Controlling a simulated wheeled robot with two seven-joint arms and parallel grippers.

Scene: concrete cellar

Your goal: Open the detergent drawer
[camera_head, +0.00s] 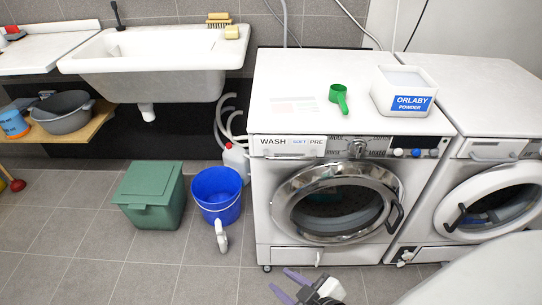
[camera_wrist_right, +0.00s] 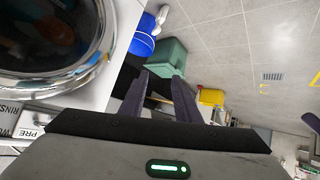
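The detergent drawer (camera_head: 289,146) is the white front labelled WASH, SOFT and PRE at the top left of the left washing machine (camera_head: 262,200). It looks flush with the panel. My right gripper (camera_head: 281,281) is low in front of the machine, at the bottom of the head view, well below the drawer. Its dark purple fingers are apart with nothing between them, as the right wrist view also shows (camera_wrist_right: 159,76). My left gripper is not in view.
The machine's round door (camera_head: 338,202) is shut. On top are a green scoop (camera_head: 339,98) and an ORLABY powder box (camera_head: 404,90). A second machine (camera_head: 490,200) adjoins on the right. A blue bucket (camera_head: 217,194) and green bin (camera_head: 152,195) stand left. The floor in front is mostly clear.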

